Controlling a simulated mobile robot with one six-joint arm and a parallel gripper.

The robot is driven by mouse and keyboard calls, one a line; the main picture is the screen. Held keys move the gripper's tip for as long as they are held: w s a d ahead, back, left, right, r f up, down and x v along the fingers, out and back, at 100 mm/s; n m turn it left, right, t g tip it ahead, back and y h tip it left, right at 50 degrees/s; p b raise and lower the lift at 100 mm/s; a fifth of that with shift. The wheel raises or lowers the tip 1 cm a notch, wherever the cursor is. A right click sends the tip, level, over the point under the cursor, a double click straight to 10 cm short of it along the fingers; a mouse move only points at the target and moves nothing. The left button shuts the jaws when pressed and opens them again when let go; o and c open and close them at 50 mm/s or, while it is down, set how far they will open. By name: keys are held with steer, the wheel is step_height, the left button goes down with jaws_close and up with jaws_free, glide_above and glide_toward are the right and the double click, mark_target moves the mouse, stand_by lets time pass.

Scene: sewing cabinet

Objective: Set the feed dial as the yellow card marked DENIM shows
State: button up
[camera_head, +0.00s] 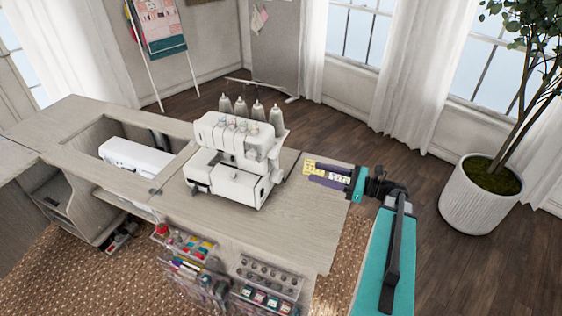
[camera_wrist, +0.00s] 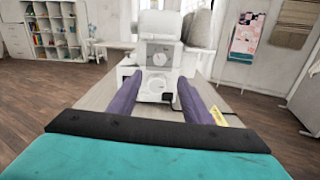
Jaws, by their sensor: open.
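The white sewing machine (camera_head: 232,155) stands upright on the wooden cabinet top. In the wrist view the machine's side (camera_wrist: 160,28) faces my gripper. A pale round dial (camera_wrist: 159,58) sits on a dark panel there, and a smaller round part shows below it; their marks are too small to read. My gripper (camera_wrist: 160,82) is open and empty, its purple fingers pointing at that side, apart from it. In the head view my gripper (camera_head: 309,172) is right of the machine. A yellow card (camera_head: 313,168) shows by the fingers; its writing is unreadable. Its edge shows right of the right finger in the wrist view (camera_wrist: 218,116).
A white card (camera_head: 339,177) also shows by the fingers. A second white machine (camera_head: 135,158) lies in the cabinet recess at left. Thread cones (camera_head: 258,111) stand behind the upright machine. Racks of supplies (camera_head: 268,282) hang at the cabinet front. The right cabinet top is largely clear.

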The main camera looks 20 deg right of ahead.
mark_target(277, 162)
steer(key=shift+w+a, duration=0.15)
steer(key=shift+p+x, duration=1.85)
steer(key=shift+x, duration=4.85)
steer(key=shift+f, duration=0.1)
steer(key=c, duration=1)
steer(key=shift+a, duration=0.1)
steer(key=shift+c, duration=0.3)
